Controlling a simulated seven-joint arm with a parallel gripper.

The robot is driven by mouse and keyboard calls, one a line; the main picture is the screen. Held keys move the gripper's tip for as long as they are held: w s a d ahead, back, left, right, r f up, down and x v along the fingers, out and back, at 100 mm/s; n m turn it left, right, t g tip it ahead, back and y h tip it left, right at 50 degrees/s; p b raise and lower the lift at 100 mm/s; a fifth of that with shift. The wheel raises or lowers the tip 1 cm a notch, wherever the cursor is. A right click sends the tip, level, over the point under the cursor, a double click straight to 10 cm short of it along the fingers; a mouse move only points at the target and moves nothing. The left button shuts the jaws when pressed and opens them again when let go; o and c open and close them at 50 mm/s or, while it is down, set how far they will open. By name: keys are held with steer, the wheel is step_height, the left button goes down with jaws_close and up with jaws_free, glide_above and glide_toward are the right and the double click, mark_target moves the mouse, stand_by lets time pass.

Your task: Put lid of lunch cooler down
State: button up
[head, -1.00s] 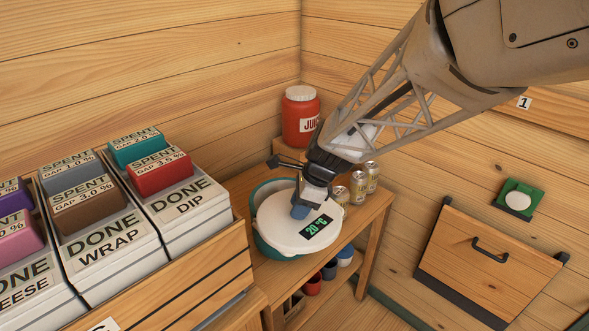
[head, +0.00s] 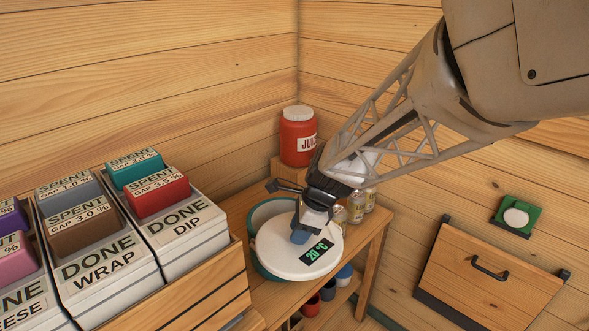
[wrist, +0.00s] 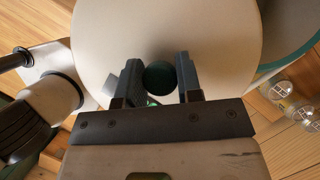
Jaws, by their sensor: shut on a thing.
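The lid (head: 283,261) is a round white disc with a dark display reading 20 °C. My gripper (head: 301,234) is shut on its dark green knob (wrist: 159,75), one finger on each side in the wrist view. The lunch cooler (head: 257,214) is a round teal tub with a pale inside, on a wooden shelf. The lid lies over the cooler but is off-centre toward the near right, leaving part of the opening bare at the far left. I cannot tell whether the lid touches the rim.
A red juice jar (head: 298,140) stands behind. A wooden crate of labelled boxes (head: 183,231) stands at left. A wooden hatch (head: 490,266) is on the right wall.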

steer(key=shift+w, duration=0.1)
steer(key=w+a+f, duration=0.1)
steer(key=w+a, duration=0.1)
steer(key=w, duration=1.1)
steer(key=w+a+f, duration=0.1)
steer(key=w+a, duration=0.2)
steer(key=w, duration=1)
steer(key=w+a+f, duration=0.1)
steer(key=w+a, duration=0.1)
steer(key=w, duration=1.2)
steer(key=shift+a, duration=0.15)
steer(key=shift+w+f, duration=0.1)
step_height(320, 180, down, 13)
steer(key=shift+f, duration=0.15)
steer(key=shift+f, duration=2.25)
steer(key=shift+f, duration=0.1)
